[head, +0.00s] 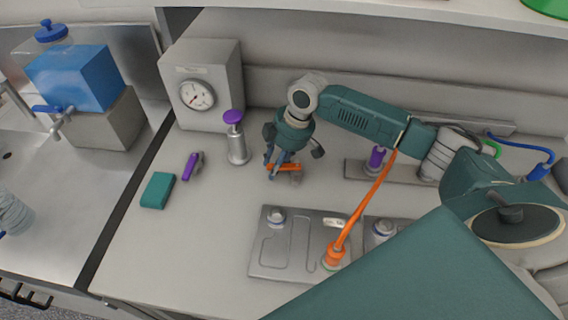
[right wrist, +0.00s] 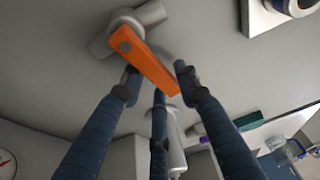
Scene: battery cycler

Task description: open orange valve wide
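The orange valve handle (head: 289,167) is a flat bar on a small grey valve body (head: 296,178) on the bench, below my right gripper. In the right wrist view the orange handle (right wrist: 146,62) runs from the grey valve body (right wrist: 128,28) down to the right, its free end reaching between the fingers. My right gripper (head: 281,160) points down over the handle. In the wrist view its fingers (right wrist: 160,82) are spread apart around the handle's free end. The left fingertip is close to the handle; I cannot tell if it touches. My left gripper is not in view.
A grey gauge box (head: 203,90), a purple-topped cylinder (head: 237,145), a purple item (head: 193,165) and a teal block (head: 158,190) stand left of the valve. A metal plate (head: 284,262) with an orange hose (head: 366,213) lies in front. A blue tank (head: 75,77) is far left.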

